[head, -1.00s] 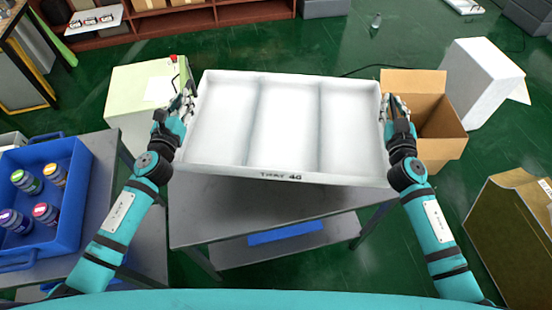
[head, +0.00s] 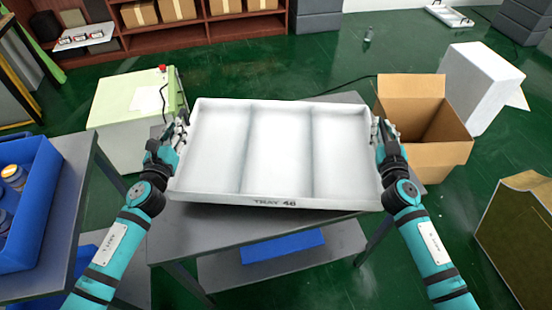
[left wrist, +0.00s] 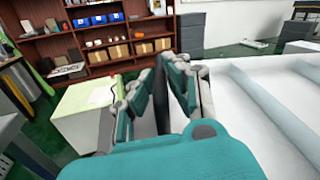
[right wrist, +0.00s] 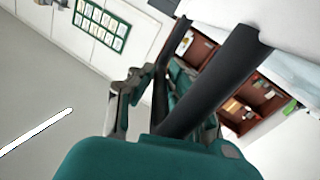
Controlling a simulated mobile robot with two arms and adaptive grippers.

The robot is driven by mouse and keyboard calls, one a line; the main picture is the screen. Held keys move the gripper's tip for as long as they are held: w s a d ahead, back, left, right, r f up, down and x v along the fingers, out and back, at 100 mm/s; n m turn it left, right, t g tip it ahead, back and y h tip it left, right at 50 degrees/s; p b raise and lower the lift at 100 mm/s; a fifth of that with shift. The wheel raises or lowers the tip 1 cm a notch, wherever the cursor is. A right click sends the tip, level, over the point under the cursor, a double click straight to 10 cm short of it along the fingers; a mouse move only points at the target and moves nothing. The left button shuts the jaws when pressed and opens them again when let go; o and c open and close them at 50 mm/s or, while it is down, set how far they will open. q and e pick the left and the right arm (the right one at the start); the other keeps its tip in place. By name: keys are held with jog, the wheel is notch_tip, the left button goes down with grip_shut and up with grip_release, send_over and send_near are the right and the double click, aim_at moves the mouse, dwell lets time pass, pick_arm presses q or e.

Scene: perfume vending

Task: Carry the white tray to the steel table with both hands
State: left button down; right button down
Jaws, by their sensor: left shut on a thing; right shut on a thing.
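The white tray (head: 277,150) is empty, with three compartments and "TRAY 46" on its front wall. In the head view it lies level over the steel table (head: 225,235); I cannot tell whether it touches the top. My left gripper (head: 180,136) is shut on the tray's left end wall. My right gripper (head: 381,132) is shut on its right end wall. The left wrist view shows the tray (left wrist: 270,95) to the right of the fingers.
A blue crate (head: 45,215) with bottles stands on a grey table at the left. A pale green cabinet (head: 115,125) is behind my left gripper. An open cardboard box (head: 435,155) and a white block (head: 480,85) stand at the right. A blue item (head: 283,246) lies on the lower shelf.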

aim_at(185, 157)
pick_arm(q)
jog(key=shift+d, duration=0.3)
pick_arm(e)
jog(key=shift+a, duration=0.3)
